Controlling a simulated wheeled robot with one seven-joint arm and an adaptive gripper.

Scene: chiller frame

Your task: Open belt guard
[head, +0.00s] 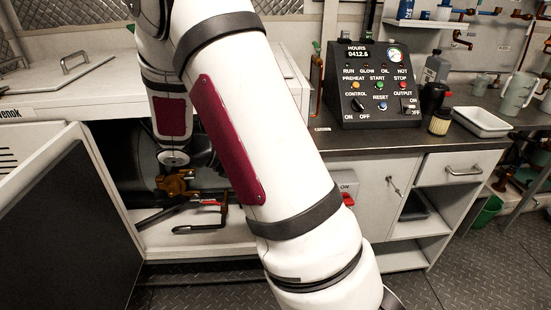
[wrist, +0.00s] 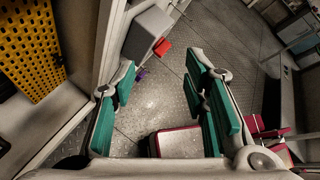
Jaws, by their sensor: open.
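A yellow perforated panel (wrist: 35,45), which looks like the belt guard, fills the upper left of the wrist view. It stands inside a pale frame, and I cannot tell whether it is latched. My gripper (wrist: 160,95) is open, with teal pads on both fingers and nothing between them. It is to the right of the panel and apart from it, facing the floor. In the head view my arm reaches into the open cabinet bay, and my gripper and the belt guard cannot be made out there.
A cabinet door (head: 52,215) stands open at the left. Orange-brown fittings (head: 175,184) and a dark bent handle (head: 212,220) are low in the bay. A control panel (head: 372,85) stands on the counter (head: 400,137) to the right. Diamond-plate floor (head: 410,290) is clear in front.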

